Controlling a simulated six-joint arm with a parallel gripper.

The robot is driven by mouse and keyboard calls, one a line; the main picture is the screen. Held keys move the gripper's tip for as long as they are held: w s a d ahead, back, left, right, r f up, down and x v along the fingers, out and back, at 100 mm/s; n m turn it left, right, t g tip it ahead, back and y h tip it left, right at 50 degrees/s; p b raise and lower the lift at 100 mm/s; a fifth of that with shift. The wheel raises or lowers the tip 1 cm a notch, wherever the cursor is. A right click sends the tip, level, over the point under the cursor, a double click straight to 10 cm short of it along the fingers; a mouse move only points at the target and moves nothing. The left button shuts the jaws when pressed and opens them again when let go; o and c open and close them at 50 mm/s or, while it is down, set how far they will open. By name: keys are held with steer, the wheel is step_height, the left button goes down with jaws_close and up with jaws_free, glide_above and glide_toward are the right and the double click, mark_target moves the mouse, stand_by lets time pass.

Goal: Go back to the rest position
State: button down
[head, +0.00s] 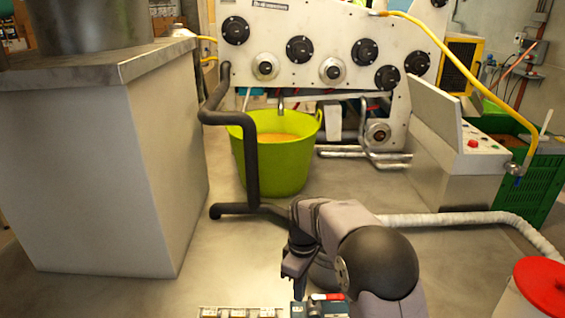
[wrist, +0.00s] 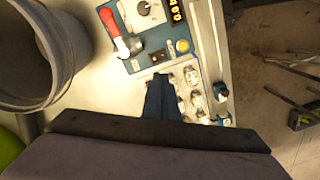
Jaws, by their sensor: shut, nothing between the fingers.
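My gripper (wrist: 162,88) shows in the wrist view as a dark, narrow pair of fingers pressed together with nothing between them. It points at a small control panel (wrist: 150,30) with a blue face, a red-handled switch, a knob, a lit yellow display and a yellow button. The fingertips overlap the panel's metal fittings in this view; I cannot tell whether they touch. In the head view my arm is bent low at the bottom centre, above the same panel (head: 320,307), which the frame edge partly cuts off.
A grey bucket (wrist: 40,50) stands left of the panel in the wrist view. In the head view are a green tub (head: 285,170), a white press (head: 300,45), a large cabinet (head: 100,170), a white hose (head: 470,218), a green crate (head: 545,185) and a red lid (head: 545,285). Open floor lies between.

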steer(key=s+d+f+m+g, duration=0.1)
steer(key=s+d+f+m, duration=0.15)
steer(key=s+m, duration=0.35)
steer(key=s+d+f+m, duration=0.2)
steer(key=s+f+m, duration=0.15)
steer(key=s, duration=0.45)
steer(key=s+d+r+m+p, duration=0.1)
steer(key=s+d+r, duration=0.1)
steer(key=s, duration=0.4)
steer(key=s+d+r+m+p, duration=0.1)
steer(key=s+d+r, duration=0.1)
steer(key=s, duration=0.3)
steer(key=shift+m+t, duration=0.35)
steer(key=shift+t, duration=0.45)
steer(key=shift+w+d+r, duration=0.3)
steer(key=shift+w+r, duration=0.05)
steer(key=shift+r, duration=0.4)
steer(key=shift+w+d+r, duration=0.25)
steer(key=shift+w+r, duration=0.05)
steer(key=shift+r, duration=0.45)
steer(key=shift+w+d+r, duration=0.3)
steer(key=shift+w+r, duration=0.05)
steer(key=shift+r, duration=0.4)
